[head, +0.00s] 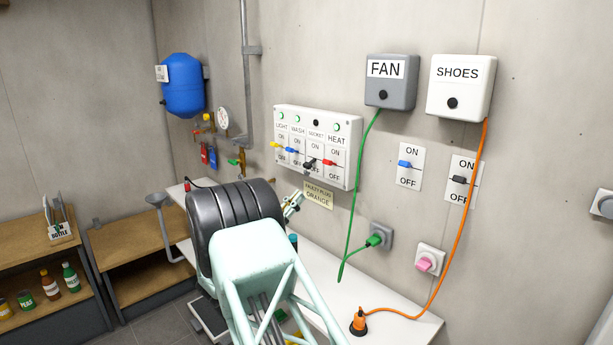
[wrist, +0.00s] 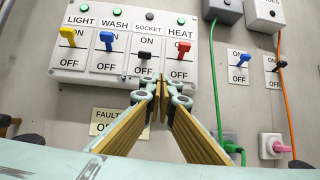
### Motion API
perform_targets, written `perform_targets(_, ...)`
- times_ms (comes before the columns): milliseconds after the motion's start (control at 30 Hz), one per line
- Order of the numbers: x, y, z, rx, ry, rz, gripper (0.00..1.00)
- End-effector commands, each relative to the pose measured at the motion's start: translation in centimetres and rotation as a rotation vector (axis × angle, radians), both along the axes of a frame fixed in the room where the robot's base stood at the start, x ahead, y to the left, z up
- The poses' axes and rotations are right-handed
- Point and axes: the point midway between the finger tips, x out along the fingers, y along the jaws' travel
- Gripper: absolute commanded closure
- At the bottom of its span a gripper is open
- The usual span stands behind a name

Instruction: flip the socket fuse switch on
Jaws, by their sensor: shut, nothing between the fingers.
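The white fuse panel (head: 352,150) is on the wall, and it fills the upper left of the wrist view (wrist: 75,72). Its SOCKET switch has a black lever (wrist: 144,58) that points down toward OFF, with a dark lamp (wrist: 149,16) above. The black lever also shows in the head view (head: 309,162). The yellow LIGHT (wrist: 68,36), blue WASH (wrist: 107,40) and red HEAT (wrist: 183,48) levers are up, under green lamps. My gripper (wrist: 160,80) is shut and empty, its tips just below and right of the black lever. Contact cannot be told.
A paper label (head: 318,196) hangs below the panel. FAN (head: 390,95) and SHOES (head: 460,90) boxes, with ON/OFF switches below, are to the right. A green cable (head: 362,165) and orange cable (head: 478,200) hang there. A white bench (head: 400,325) runs below.

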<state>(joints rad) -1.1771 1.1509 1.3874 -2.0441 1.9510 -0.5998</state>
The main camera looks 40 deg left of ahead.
Motion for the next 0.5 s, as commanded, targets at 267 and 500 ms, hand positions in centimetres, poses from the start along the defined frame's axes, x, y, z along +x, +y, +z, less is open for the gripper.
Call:
perform_targets(267,-2.1,3.3,-0.8,-0.042,-0.038,0.052,1.0)
perform_targets(500,-2.4,3.8,-1.0,-0.049,-0.043,0.057,1.0)
